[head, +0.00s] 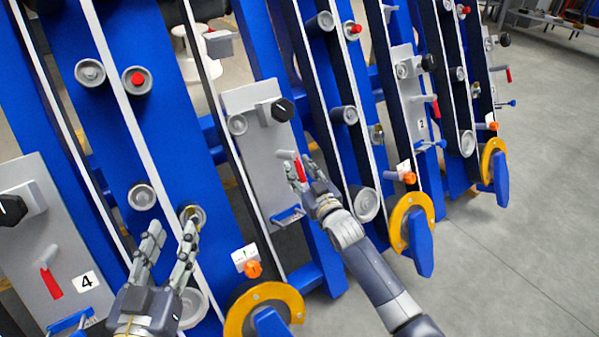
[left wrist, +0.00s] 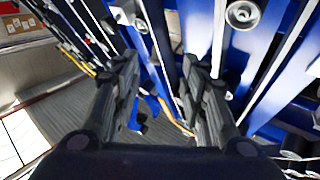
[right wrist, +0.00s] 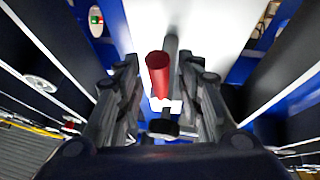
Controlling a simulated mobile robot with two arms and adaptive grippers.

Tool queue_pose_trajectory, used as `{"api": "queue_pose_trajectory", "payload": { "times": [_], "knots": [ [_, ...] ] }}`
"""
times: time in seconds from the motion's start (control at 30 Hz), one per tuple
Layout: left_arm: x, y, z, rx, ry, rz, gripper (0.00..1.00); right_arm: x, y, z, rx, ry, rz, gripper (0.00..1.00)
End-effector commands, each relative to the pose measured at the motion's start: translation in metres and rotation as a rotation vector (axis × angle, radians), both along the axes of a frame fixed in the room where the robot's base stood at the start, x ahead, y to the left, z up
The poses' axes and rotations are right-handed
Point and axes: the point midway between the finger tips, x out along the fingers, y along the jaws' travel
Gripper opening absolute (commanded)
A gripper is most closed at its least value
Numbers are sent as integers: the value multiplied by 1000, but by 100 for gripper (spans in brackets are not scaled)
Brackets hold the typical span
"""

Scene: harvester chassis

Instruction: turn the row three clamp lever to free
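The row three clamp lever has a red handle (head: 299,171) on a grey panel (head: 262,150) in the middle of the head view, between the panels marked 4 and 2. My right gripper (head: 303,170) is at this lever. In the right wrist view the red handle (right wrist: 158,75) lies between the spread fingers (right wrist: 160,82), with gaps visible on both sides. Whether a finger touches it I cannot tell. The panel's number is hidden. My left gripper (head: 168,232) is open and empty in front of the blue frame, left of this panel.
A black knob (head: 282,110) sits above the lever and a blue handle (head: 288,215) below it. An orange knob (head: 253,269) and yellow ring (head: 264,300) stand lower left. Panel 4 (head: 38,225) has its own red lever (head: 50,280). Grey floor is open at right.

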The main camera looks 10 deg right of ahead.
Motion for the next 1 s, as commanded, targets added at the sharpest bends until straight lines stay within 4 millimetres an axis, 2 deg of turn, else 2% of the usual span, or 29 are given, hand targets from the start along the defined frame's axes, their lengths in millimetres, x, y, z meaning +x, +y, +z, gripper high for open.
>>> {"api": "queue_pose_trajectory", "payload": {
  "times": [0.17, 0.43, 0.6, 0.93, 1.0],
  "knots": [
    [0, -1, 9, -12, -46, -3, 40, 6, 1, 0, 1, 1, 0, 35],
    [0, -1, 10, -13, -51, -3, 40, 6, 2, 0, 0, 1, 0, 35],
    [0, -1, 10, -13, -50, -3, 40, 6, 1, 0, 0, 1, 0, 0],
    [0, -1, 9, -10, -39, -2, 40, 5, -3, 0, -14, -4, 3, 0],
    [0, 0, 3, -1, -5, 0, 40, 5, -7, 0, -30, -9, 7, 0]
  ]
}}
